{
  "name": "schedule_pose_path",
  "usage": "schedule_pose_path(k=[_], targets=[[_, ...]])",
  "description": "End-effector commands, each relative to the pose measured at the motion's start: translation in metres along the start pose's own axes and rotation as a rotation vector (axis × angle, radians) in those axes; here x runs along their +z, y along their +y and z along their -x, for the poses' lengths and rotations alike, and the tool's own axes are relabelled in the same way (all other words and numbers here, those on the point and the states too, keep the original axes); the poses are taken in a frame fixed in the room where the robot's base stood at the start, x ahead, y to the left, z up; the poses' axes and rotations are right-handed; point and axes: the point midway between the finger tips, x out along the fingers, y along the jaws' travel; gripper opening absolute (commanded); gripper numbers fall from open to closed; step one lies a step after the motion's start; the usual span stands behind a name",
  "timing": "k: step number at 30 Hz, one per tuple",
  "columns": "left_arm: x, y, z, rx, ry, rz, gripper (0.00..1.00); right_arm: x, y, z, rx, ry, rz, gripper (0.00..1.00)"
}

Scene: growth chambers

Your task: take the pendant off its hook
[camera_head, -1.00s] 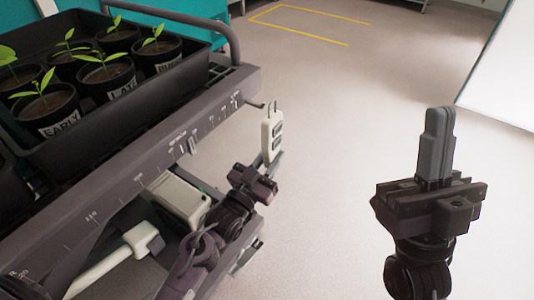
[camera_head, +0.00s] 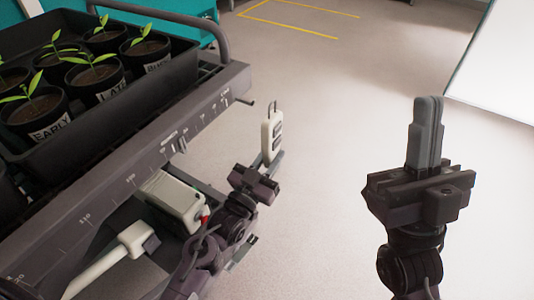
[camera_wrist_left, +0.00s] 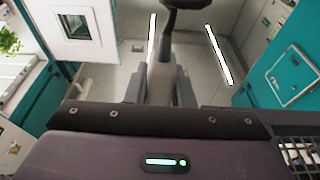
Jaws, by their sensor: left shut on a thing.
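The pendant (camera_head: 271,136) is a small off-white handset with dark buttons and a dark loop at its top. It hangs nearly upright in the head view, just right of the trolley's end. My left gripper (camera_head: 268,163) is shut on its lower part. In the left wrist view a pale grey-brown body (camera_wrist_left: 166,75) shows between my left fingers. The hook (camera_head: 246,101) is a short dark peg on the trolley's rail end. The pendant's loop stands apart from it, to the right. My right gripper (camera_head: 426,135) points up with its fingers together, holding nothing visible.
The trolley (camera_head: 130,170) carries a black tray (camera_head: 185,75) of potted seedlings. A pale box (camera_head: 172,200) and a white-handled tool (camera_head: 110,262) sit below its rail, close to my left arm. The floor (camera_head: 330,130) to the right is clear. A white panel (camera_head: 505,80) stands at far right.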

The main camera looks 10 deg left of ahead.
Motion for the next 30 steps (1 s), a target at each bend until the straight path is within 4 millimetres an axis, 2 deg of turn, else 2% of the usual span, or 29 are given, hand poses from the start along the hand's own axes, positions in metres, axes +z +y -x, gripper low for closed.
schedule_pose_path(k=[11,30], targets=[[-0.001,0.003,0.000,0.000,0.001,0.000,0.02,-0.001,0.000,-0.001,0.000,0.000,0.000,0.00],[-0.001,0.049,0.000,0.000,0.001,0.001,0.02,-0.006,0.000,-0.011,0.000,0.000,0.000,0.00]])
